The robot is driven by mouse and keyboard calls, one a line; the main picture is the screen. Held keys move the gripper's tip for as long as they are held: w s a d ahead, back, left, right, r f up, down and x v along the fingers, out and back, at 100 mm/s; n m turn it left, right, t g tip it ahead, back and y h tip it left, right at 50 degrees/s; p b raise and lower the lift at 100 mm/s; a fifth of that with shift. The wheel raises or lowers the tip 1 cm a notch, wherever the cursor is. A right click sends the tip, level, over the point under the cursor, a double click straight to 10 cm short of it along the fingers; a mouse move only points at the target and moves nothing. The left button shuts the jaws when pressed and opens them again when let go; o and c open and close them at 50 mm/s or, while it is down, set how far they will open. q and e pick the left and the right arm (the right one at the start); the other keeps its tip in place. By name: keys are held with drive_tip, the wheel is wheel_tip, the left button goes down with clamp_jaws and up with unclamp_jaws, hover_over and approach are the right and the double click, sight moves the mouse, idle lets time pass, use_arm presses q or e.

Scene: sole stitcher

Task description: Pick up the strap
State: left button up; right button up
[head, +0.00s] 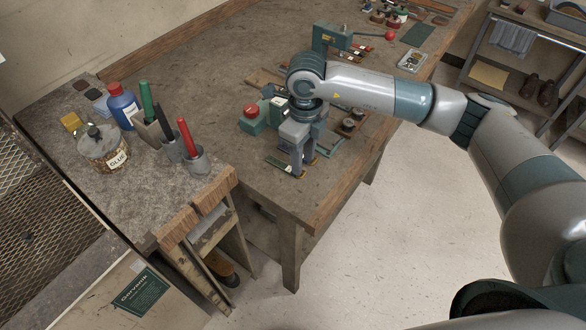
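My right gripper (307,165) points down over the front right part of the brown workbench (255,190), close to its surface. Its two fingers show a gap between them, and no held thing shows there. A thin dark green strip (279,166) lies flat on the bench just left of the fingertips. I cannot tell whether it is the strap. Several brown strips (265,78) lie farther back, partly hidden by my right arm. My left gripper is not in view.
A green block with a red top (251,116) stands left of the gripper. A green machine (330,40) stands behind my arm. The left side bench holds a glue can (103,153), a blue bottle (122,104) and tool cups (196,160).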

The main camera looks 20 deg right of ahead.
sight(285, 165)
drive_tip(key=shift+w+f+p, duration=0.15)
drive_tip(key=shift+f+p, duration=0.45)
drive_tip(key=shift+p, duration=0.15)
drive_tip(key=f, duration=0.1)
drive_tip(key=f+p, duration=0.1)
drive_tip(key=f, duration=0.1)
drive_tip(key=shift+w+a+p, duration=0.1)
drive_tip(key=shift+w+p, duration=0.15)
drive_tip(key=shift+p, duration=0.05)
drive_tip(key=shift+f, duration=0.5)
drive_tip(key=c, duration=0.8)
